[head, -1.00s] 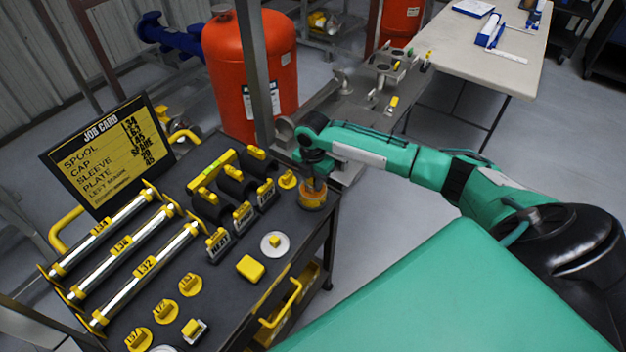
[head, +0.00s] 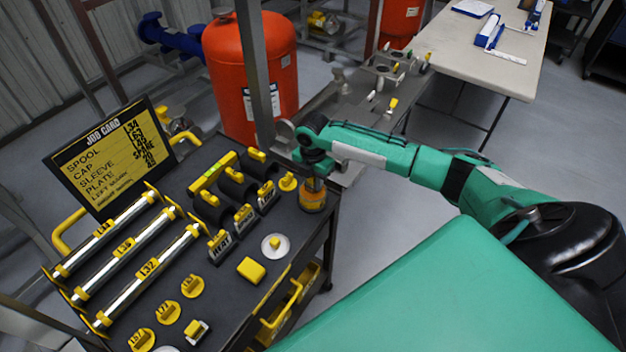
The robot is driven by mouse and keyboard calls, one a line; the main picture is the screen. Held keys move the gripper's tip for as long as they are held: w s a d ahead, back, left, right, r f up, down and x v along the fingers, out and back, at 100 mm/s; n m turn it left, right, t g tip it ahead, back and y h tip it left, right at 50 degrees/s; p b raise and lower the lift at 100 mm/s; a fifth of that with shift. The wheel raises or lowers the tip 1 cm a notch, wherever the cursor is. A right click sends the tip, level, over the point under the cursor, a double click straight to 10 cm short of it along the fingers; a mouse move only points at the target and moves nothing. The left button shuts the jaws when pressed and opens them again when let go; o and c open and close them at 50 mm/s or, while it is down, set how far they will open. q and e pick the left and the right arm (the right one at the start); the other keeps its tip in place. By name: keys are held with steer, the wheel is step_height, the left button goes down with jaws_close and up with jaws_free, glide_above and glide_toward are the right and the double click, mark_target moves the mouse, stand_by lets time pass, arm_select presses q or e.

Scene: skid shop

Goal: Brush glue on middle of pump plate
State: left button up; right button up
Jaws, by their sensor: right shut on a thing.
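My right gripper (head: 315,168) points down over an orange glue pot (head: 313,202) at the right far corner of the dark cart. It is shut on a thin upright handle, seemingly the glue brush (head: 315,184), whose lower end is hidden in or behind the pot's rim. A grey steel skid (head: 352,122) lies beyond the cart, with fittings on it. I cannot tell for sure which part is the pump plate. My left gripper is out of view.
The cart top (head: 228,290) holds steel spools (head: 130,246), black sleeves, yellow-handled caps and a job card (head: 110,157). An orange tank (head: 250,75) stands behind. A pale table (head: 480,55) is at the upper right. Open floor lies right of the cart.

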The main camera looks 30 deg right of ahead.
steer(key=shift+r+p, duration=2.5)
steer(key=shift+r, duration=0.4)
steer(key=shift+a, duration=0.1)
